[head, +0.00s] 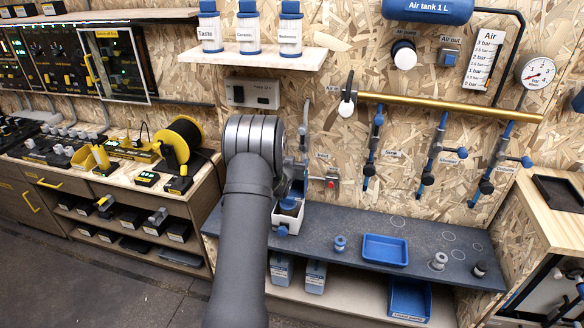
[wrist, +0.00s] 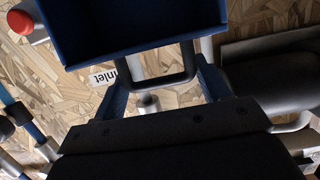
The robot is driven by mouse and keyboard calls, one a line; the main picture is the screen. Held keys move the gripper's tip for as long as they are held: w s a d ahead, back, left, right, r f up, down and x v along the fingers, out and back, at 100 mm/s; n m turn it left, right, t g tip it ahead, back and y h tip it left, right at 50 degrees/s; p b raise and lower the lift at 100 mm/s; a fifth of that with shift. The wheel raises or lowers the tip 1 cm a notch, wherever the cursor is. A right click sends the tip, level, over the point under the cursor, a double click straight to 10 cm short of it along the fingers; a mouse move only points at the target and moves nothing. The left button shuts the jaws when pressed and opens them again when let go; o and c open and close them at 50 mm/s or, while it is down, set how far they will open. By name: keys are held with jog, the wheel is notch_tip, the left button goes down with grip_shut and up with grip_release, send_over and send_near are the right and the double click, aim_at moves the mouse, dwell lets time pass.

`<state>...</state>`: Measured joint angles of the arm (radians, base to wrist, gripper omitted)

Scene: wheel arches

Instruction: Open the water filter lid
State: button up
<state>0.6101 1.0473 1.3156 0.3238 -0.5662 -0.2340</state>
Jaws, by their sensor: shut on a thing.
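In the wrist view a dark blue box-shaped part (wrist: 130,25), apparently the water filter lid, fills the top of the picture. A dark loop handle (wrist: 165,78) hangs beside its edge. My gripper (wrist: 165,70) has a blue finger on each side of this handle and is shut on it. In the head view my arm covers most of the gripper and the filter. A white housing with blue parts (head: 289,216) shows just right of my arm on the grey shelf. Whether the lid is raised cannot be told.
A red-knobbed valve (head: 332,182) sits on the wall right of the filter, and its red knob shows in the wrist view (wrist: 20,20). A blue tray (head: 385,250) and a small blue fitting (head: 340,243) stand on the shelf. Hanging pipes (head: 433,155) are farther right.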

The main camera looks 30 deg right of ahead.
jog(key=shift+x, duration=1)
jog(key=o, duration=1.2)
jog(key=shift+f, duration=0.15)
jog(key=v, duration=1.7)
jog(key=shift+r, duration=0.35)
jog(key=x, duration=1.7)
jog(key=shift+f, duration=0.3)
